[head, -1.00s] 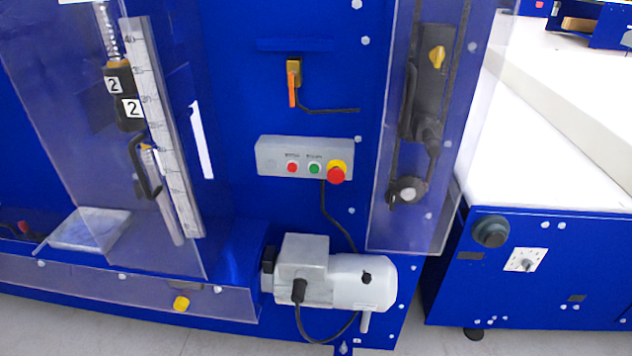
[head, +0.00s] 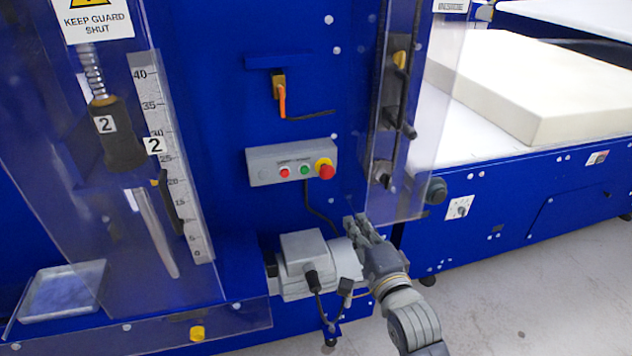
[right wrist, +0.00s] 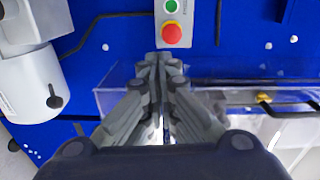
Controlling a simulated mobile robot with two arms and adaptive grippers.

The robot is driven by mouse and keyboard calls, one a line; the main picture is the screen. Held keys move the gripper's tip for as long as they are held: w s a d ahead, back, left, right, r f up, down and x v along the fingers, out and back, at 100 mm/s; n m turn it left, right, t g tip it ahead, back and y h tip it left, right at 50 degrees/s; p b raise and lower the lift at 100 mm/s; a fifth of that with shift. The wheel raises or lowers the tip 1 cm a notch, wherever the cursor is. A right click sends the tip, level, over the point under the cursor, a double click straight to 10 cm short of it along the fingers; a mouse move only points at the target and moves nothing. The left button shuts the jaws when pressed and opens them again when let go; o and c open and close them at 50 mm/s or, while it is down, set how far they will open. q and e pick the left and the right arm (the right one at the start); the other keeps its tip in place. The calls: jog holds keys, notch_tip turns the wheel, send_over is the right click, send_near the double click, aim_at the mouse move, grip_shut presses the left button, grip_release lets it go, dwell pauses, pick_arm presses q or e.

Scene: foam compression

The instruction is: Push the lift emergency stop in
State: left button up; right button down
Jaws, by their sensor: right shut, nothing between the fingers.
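The emergency stop is a red mushroom button (head: 326,170) on a yellow collar, at the right end of a grey control box (head: 262,166) on the blue machine. The box also has a small red and a small green button. My right gripper (head: 355,222) is shut and empty, below and to the right of the stop, in front of the motor. In the right wrist view the red stop (right wrist: 173,34) lies just beyond the closed fingertips (right wrist: 158,58), slightly right of them; a gap shows between. My left gripper is not in view.
A grey motor (head: 305,262) sits below the box. A clear guard (head: 408,190) stands right of the stop, close to my right gripper. An orange-handled switch (head: 281,95) is above. A larger clear guard (head: 190,270) covers the left side. A foam block (head: 540,95) lies on the right bench.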

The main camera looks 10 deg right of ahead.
jog(key=r, duration=0.2)
jog(key=p, duration=0.3)
send_near(333, 173)
jog(key=w, duration=0.5)
jog(key=shift+a+f, duration=0.1)
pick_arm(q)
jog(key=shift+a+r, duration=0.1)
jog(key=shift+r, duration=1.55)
pick_arm(e)
jog(key=shift+w+f, duration=0.1)
jog(key=shift+w, duration=0.85)
